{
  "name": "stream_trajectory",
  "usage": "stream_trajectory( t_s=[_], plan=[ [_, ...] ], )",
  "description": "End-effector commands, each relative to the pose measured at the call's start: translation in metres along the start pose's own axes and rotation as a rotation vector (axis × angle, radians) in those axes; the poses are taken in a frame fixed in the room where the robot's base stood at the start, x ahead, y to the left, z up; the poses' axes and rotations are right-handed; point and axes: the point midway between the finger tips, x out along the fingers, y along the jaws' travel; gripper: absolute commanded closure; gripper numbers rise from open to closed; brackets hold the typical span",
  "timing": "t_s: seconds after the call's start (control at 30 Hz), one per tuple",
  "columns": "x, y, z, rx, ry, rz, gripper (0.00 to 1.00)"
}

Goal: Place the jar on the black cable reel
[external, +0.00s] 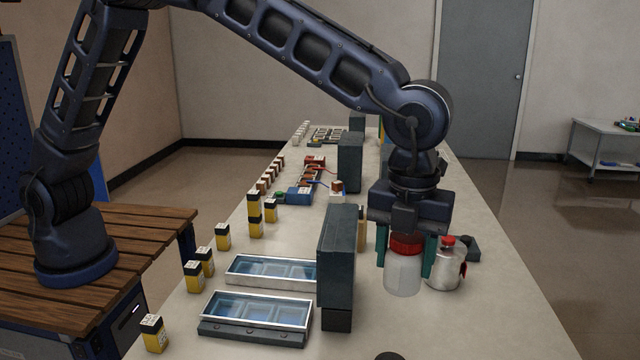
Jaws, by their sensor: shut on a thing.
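A whitish jar with a red lid (403,274) is upright between the fingers of my gripper (405,262). The gripper points down and is shut on the jar, with one green finger on each side. I cannot tell whether the jar's base touches the table or is slightly above it. A dark round thing (390,355) is cut off by the bottom edge of the picture; it may be the black cable reel, but too little shows to be sure.
A silver bottle with a red cap (447,270) stands close right of the jar. A dark grey block (337,255) stands upright to its left. Glass-topped trays (257,311) and several yellow-black boxes (194,276) line the left side. The table's front right (490,325) is clear.

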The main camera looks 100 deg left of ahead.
Motion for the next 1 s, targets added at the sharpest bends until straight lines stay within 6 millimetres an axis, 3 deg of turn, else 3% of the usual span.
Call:
stream_trajectory(
  t_s=[0.1,0.5,0.87,1.0],
  plan=[
    [0.028,0.001,0.0,-0.001,0.0,0.004,0.8],
    [0.11,0.0,0.0,0.0,0.0,0.002,0.8],
    [0.137,0.0,0.0,-0.001,0.0,0.0,0.8],
    [0.156,0.001,0.0,-0.001,0.0,0.003,0.8]
  ],
)
